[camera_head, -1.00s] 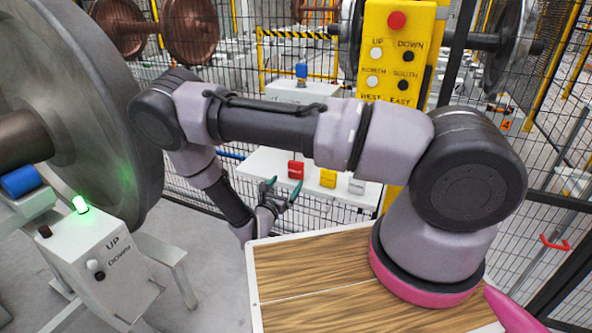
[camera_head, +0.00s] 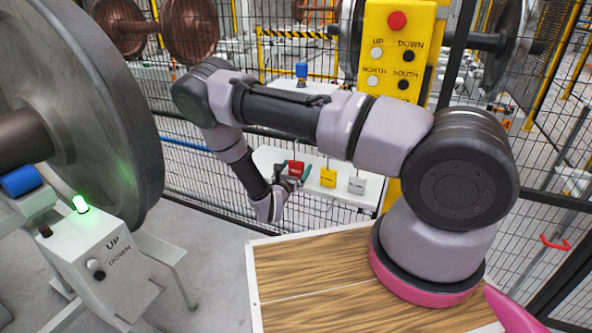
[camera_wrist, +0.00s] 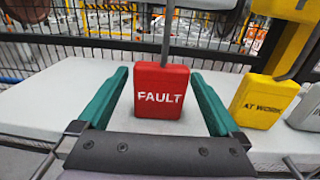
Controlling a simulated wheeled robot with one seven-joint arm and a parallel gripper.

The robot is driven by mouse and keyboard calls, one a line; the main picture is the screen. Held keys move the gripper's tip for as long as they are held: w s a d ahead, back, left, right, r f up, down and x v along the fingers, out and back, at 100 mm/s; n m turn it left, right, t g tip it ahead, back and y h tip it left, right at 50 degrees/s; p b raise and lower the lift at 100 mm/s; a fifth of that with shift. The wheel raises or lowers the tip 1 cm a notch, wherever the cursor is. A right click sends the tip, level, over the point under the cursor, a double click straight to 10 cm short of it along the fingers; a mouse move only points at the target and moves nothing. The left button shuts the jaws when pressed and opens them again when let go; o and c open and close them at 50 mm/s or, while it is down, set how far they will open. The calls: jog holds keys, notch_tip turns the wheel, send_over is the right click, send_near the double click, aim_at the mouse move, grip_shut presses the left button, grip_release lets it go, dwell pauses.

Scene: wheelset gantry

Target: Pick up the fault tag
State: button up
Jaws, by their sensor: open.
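The fault tag (camera_wrist: 161,92) is a red block with white FAULT lettering, upright at the shelf, with a thin grey rod rising behind its top in the wrist view. In the head view the red tag (camera_head: 296,169) shows just behind my gripper (camera_head: 296,182), partly covered by it. In the wrist view my gripper (camera_wrist: 163,100) is open, its green fingers on either side of the tag with gaps to both sides. I cannot tell how deep the tag sits between the fingertips.
A yellow AT WORK tag (camera_wrist: 262,101) stands close to the right of the red one, with a grey tag (camera_wrist: 305,108) beyond it. The white shelf (camera_wrist: 60,100) lies below, before a mesh fence. A yellow button panel (camera_head: 397,50) rises behind my arm.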

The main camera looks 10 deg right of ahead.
jog(key=c, duration=1.3)
